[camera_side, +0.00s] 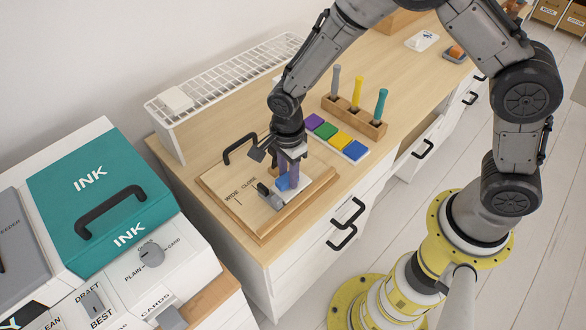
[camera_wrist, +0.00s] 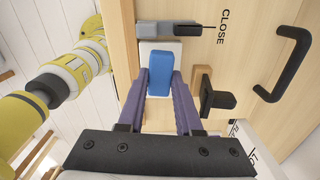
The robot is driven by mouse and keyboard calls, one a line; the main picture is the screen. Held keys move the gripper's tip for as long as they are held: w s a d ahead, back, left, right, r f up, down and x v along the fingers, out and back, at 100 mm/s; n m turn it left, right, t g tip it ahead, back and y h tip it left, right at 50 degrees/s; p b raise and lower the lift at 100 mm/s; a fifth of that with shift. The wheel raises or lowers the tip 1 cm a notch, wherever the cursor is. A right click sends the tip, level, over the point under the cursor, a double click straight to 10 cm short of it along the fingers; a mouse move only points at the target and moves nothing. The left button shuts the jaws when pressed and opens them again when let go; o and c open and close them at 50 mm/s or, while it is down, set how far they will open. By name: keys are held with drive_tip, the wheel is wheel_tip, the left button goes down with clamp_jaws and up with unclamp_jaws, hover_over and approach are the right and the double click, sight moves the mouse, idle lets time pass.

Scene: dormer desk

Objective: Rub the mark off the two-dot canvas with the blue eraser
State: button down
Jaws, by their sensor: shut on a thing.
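My gripper (camera_side: 288,172) points down over a wooden board (camera_side: 212,182) at the desk's front left. Its purple fingers (camera_wrist: 158,98) are shut on the blue eraser (camera_wrist: 160,70), which also shows low between them in the side view (camera_side: 284,183). Under the eraser, the wrist view shows a white piece (camera_wrist: 176,47) on the board, probably the canvas. No dots or mark can be made out on it; the eraser and fingers cover much of it. I cannot tell whether the eraser touches it. A grey clamp bar (camera_wrist: 154,28) lies along the white piece's edge.
The board has a black handle (camera_side: 240,148), a dark knob (camera_wrist: 215,98) and WIDE and CLOSE lettering. Several coloured blocks (camera_side: 326,131) and a wooden rack (camera_side: 352,118) with three upright tools stand to the right. A white wire shelf (camera_side: 225,78) runs behind. A teal INK case (camera_side: 100,185) stands left.

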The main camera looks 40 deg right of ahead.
drive_tip(key=shift+d, duration=1)
drive_tip(key=shift+a, duration=0.85)
drive_tip(key=shift+d, duration=1.3)
drive_tip(key=shift+s+a+f, duration=0.1)
drive_tip(key=shift+f, duration=0.4)
drive_tip(key=shift+w+r, duration=0.2)
drive_tip(key=shift+r, duration=3.55)
drive_tip(key=shift+s+f, duration=0.1)
